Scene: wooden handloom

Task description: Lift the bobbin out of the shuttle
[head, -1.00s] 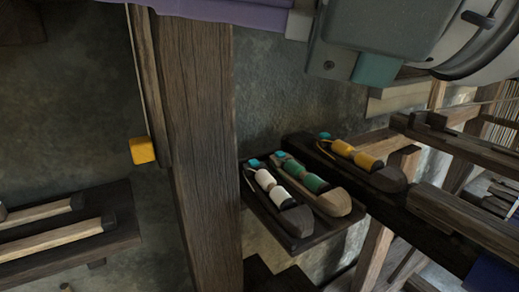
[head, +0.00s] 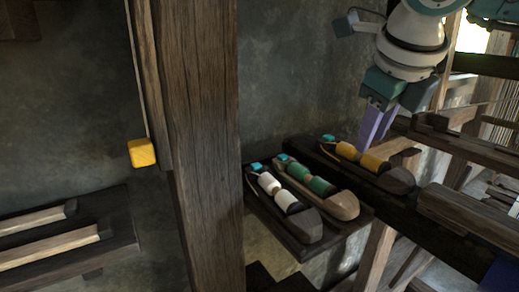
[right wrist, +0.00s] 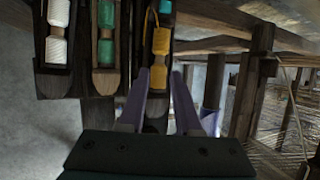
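Three wooden shuttles with bobbins lie side by side on dark shelves. The white bobbin (head: 269,184) sits in the left shuttle (head: 308,224), the green bobbin (head: 299,171) in the middle shuttle (head: 343,204), and the yellow bobbin (head: 346,150) in the right shuttle (head: 397,180). My left gripper is out of view.
A thick wooden post (head: 195,150) stands left of the shelves. Another shelf (head: 120,200) with pale bars is at left. Loom beams (head: 470,212) crowd the right.

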